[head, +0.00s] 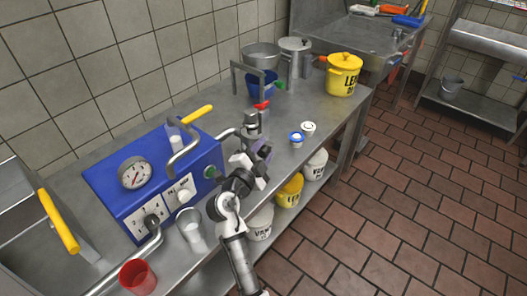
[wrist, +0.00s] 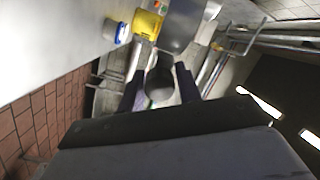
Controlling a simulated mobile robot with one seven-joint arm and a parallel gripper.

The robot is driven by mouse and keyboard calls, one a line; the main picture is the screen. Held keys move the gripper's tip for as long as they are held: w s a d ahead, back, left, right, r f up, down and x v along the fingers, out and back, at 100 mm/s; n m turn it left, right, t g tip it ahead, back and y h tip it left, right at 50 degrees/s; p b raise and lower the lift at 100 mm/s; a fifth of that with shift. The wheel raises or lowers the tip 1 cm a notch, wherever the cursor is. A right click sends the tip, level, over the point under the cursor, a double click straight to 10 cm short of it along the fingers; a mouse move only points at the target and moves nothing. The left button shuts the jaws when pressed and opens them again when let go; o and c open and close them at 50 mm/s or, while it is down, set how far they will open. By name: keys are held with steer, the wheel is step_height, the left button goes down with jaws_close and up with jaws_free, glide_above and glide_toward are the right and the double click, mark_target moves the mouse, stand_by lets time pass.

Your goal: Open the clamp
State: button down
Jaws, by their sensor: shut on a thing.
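A blue machine (head: 130,205) with a dial and white switch panels stands on the steel counter. A pipe runs from its right end to an upright grey metal fitting (head: 250,124) with a red top (head: 262,105). My gripper (head: 259,152) is at this fitting, just in front of its lower part. In the wrist view, the dark fingers of my gripper (wrist: 160,82) are shut on a rounded grey metal piece (wrist: 159,90). I cannot tell for sure which part of the fitting is the clamp; the gripper hides some of it.
A blue-rimmed white cup (head: 296,138) and a white lid (head: 308,128) stand right of the gripper. A yellow pot (head: 341,75) and steel pots are behind. A red cup (head: 138,277) and a clear cup (head: 190,231) stand at the front left. White and yellow tubs fill the lower shelf.

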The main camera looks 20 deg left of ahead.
steer(key=c, duration=1.1)
jaws_free()
steer(key=shift+a+f, duration=0.15)
steer(key=shift+f, duration=0.05)
steer(key=shift+r, duration=0.1)
steer(key=s+a+b, duration=0.1)
steer(key=s+b, duration=0.4)
steer(key=s, duration=0.8)
steer(key=shift+s, duration=0.35)
steer(key=shift+a, duration=0.1)
